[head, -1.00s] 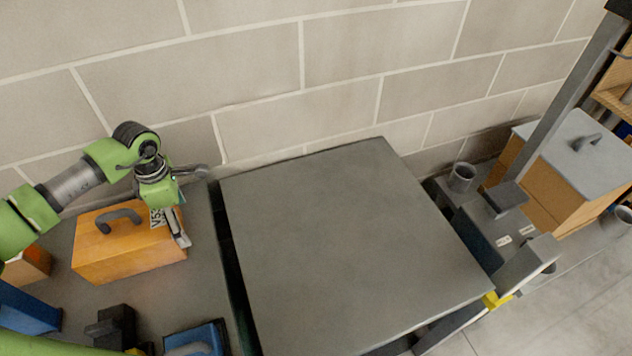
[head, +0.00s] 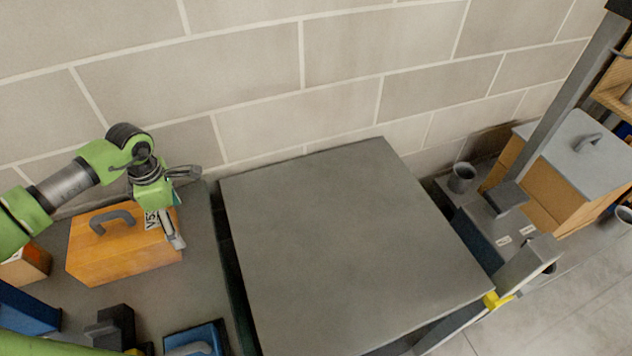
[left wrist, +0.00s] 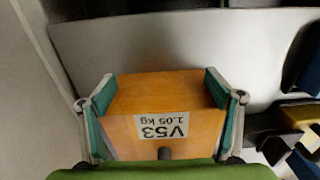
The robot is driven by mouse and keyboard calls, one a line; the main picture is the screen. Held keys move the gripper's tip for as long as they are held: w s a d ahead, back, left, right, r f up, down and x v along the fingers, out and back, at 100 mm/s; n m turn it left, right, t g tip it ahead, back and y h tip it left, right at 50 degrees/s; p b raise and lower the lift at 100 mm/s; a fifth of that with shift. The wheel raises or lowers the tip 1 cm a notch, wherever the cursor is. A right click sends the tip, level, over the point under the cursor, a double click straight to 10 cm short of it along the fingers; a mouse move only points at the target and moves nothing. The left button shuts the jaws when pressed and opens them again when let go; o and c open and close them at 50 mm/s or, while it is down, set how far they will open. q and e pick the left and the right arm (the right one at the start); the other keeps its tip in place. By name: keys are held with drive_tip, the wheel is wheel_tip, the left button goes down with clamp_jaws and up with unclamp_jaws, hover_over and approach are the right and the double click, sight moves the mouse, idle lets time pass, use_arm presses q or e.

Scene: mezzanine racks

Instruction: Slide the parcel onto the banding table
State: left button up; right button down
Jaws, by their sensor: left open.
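The parcel (head: 120,255) is an orange-brown box with a dark handle on top and a white V53 label. It stands on the grey bench surface at the left. My left gripper (head: 181,207) is at the parcel's right, labelled end. In the left wrist view its open fingers (left wrist: 158,78) lie along both sides of the parcel (left wrist: 160,92); I cannot tell whether they touch it. The wide grey top (head: 350,240), which seems to be the banding table, is bare, right of the parcel across a dark gap. My right gripper is not in view.
A block wall (head: 250,90) runs behind. A blue item (head: 200,340), a black block (head: 112,325) and a blue bin (head: 28,310) stand at the front left. A smaller orange box (head: 28,265) is left of the parcel. A grey-lidded box (head: 575,150) stands at the right.

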use_arm(q)
drive_tip(key=shift+s+a, duration=0.1)
drive_tip(key=shift+a, duration=0.15)
drive_tip(key=shift+w+d, duration=0.35)
drive_tip(key=shift+d, duration=0.35)
drive_tip(key=shift+w+d, duration=0.35)
drive_tip(key=shift+d, duration=0.35)
wheel_tip(320, 180, up, 13)
drive_tip(key=p, duration=0.7)
